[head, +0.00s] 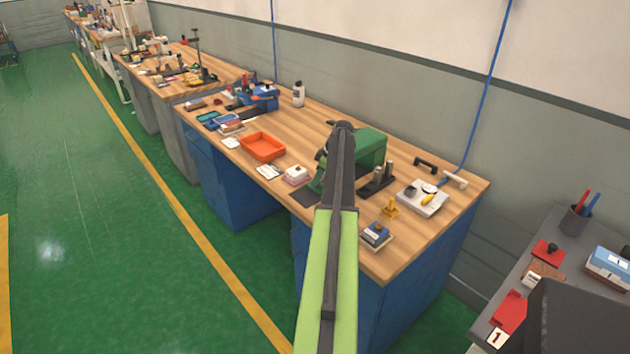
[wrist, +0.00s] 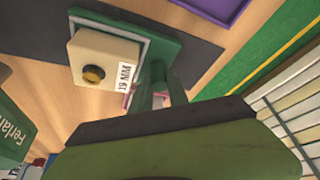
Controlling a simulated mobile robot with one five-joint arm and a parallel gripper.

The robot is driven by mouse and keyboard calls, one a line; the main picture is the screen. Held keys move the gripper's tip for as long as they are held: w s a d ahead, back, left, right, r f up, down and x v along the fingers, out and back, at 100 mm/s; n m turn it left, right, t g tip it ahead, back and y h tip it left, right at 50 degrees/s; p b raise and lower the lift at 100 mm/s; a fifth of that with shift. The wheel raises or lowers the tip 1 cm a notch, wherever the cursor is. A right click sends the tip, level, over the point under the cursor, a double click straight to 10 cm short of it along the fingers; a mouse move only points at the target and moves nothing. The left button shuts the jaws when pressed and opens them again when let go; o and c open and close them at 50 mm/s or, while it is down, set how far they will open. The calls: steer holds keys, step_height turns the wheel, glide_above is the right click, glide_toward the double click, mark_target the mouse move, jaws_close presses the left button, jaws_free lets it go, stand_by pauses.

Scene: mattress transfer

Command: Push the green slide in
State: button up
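The green machine (head: 371,146) stands on the wooden bench, partly behind my arm in the head view. Its lettered side (wrist: 12,130) shows at the left edge of the wrist view. The green slide (wrist: 168,50) appears as a green frame around a pale plate. A cream block (wrist: 92,58) with a dark round knob and a printed label sits on it. My gripper (head: 340,130) is at the machine, at the far end of my arm. A large dark and olive shape fills the lower wrist view. My fingertips cannot be made out, nor whether they touch the slide.
An orange tray (head: 262,147) lies left of the machine. A white-and-pink block (head: 297,175), yellow fitting (head: 390,208) and dark-blue block (head: 376,235) stand near the front edge. A white board (head: 422,198) lies right. A purple tray (wrist: 215,8) shows in the wrist view.

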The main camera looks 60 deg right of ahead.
steer(key=shift+o, duration=0.6)
steer(key=p+v, duration=1.6)
steer(key=v, duration=0.1)
steer(key=shift+r, duration=0.2)
